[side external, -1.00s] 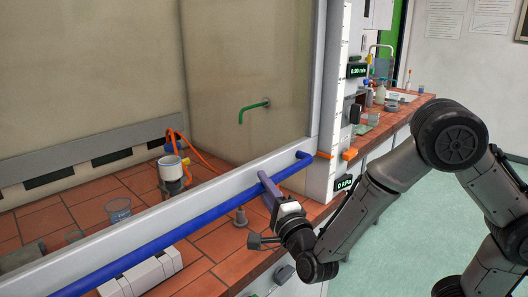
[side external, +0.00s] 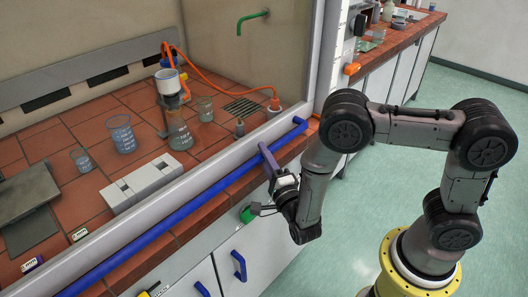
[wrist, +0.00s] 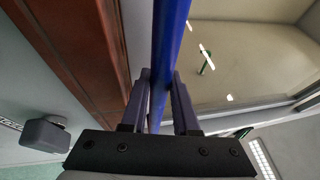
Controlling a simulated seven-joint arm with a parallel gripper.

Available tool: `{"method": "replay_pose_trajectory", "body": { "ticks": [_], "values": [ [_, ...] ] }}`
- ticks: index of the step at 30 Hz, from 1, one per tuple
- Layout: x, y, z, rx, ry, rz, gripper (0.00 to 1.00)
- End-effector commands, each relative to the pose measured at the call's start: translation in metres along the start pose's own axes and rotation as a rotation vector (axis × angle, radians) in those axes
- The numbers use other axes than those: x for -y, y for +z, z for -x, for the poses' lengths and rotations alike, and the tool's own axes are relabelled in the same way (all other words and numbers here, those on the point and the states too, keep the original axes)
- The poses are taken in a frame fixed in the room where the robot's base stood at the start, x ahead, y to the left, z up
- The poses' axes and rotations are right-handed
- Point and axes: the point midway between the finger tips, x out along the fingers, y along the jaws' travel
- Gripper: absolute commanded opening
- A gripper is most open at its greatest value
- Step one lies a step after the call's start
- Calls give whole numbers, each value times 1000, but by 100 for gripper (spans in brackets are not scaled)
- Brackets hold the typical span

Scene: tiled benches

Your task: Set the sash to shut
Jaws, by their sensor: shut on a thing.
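The sash of the fume hood is a clear pane in a pale frame (side external: 215,172), with a long blue handle bar (side external: 190,208) along its lower edge. In the side external view the bar is low, in front of the tiled bench's front strip. I cannot tell whether any gap is left under the frame. My gripper (side external: 264,154) is shut on the blue bar near its right end. In the wrist view the bar (wrist: 167,45) runs between the two dark purple fingers (wrist: 162,95).
Behind the pane stand a flask assembly (side external: 178,125) with orange tubing, beakers (side external: 120,134) and a white box (side external: 143,184). Cabinets with blue handles (side external: 239,265) are below the bench front. The green floor (side external: 400,150) is clear around my base.

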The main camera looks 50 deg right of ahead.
Motion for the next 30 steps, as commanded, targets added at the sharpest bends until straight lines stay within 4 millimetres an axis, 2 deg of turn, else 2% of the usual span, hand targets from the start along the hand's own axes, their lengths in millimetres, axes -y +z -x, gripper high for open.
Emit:
{"method": "replay_pose_trajectory", "body": {
  "ticks": [1, 5, 6, 10, 11, 22, 27, 30],
  "values": [
    [-7, -1, 2, 4, 22, 7, 0],
    [-7, -1, 2, 5, 23, 8, 0],
    [-7, 0, 2, 5, 24, 9, 32],
    [-7, 0, 2, 6, 22, 9, 56],
    [-7, 0, 2, 5, 22, 8, 58],
    [1, 0, 0, 4, 18, 6, 58],
    [26, 2, -5, 4, 13, 2, 58],
    [41, 0, 1, 5, 10, 1, 58]
  ]
}}
